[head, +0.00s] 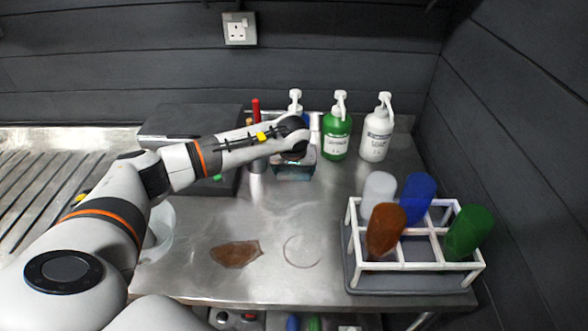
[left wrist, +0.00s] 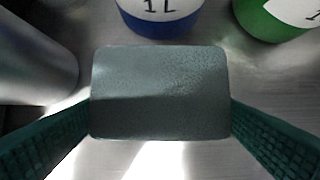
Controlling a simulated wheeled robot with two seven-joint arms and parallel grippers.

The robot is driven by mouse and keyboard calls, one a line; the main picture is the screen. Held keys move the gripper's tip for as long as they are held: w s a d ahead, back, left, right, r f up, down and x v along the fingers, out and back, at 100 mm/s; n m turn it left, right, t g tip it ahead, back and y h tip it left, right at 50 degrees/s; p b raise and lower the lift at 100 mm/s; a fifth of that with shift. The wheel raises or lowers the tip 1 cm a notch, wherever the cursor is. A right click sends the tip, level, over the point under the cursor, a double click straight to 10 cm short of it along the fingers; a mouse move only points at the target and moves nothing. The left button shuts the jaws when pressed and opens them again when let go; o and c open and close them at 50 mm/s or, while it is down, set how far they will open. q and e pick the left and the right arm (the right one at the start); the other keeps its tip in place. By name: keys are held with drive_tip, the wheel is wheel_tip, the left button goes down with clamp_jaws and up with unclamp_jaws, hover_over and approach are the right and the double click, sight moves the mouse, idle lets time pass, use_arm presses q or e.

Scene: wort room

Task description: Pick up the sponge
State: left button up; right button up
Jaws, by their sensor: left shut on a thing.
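The sponge (left wrist: 160,92) is a grey-green block with rounded corners. In the left wrist view it sits between the two green ribbed fingers of my left gripper (left wrist: 160,125), which touch its left and right sides. In the head view my left gripper (head: 295,168) points down near the back of the metal table, in front of the pump bottles. The sponge is mostly hidden there by the gripper. I cannot tell whether it is clear of the table. My right gripper is not in view.
A green pump bottle (head: 337,130) and a white one (head: 377,132) stand behind; a blue-based one (left wrist: 160,18) is just beyond the sponge. A white rack (head: 415,266) with several coloured bottles stands front right.

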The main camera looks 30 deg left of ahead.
sight(294, 173)
use_arm(q)
drive_tip(key=shift+r+b, duration=0.2)
drive_tip(key=shift+b, duration=0.25)
drive_tip(key=r, duration=0.2)
drive_tip(key=r+b, duration=0.1)
drive_tip(key=r, duration=0.1)
drive_tip(key=r+b, duration=0.1)
drive_tip(key=r, duration=0.1)
drive_tip(key=shift+s+d+r, duration=0.2)
drive_tip(key=shift+s+r, duration=0.1)
drive_tip(key=s+d+b, duration=0.2)
drive_tip(key=s+d, duration=0.3)
drive_tip(key=s, duration=0.3)
drive_tip(key=s+d+b, duration=0.2)
drive_tip(key=s+d, duration=0.3)
drive_tip(key=s, duration=0.3)
drive_tip(key=shift+s+b, duration=0.2)
drive_tip(key=shift+b, duration=0.15)
drive_tip(key=o, duration=0.4)
drive_tip(key=shift+c, duration=1.6)
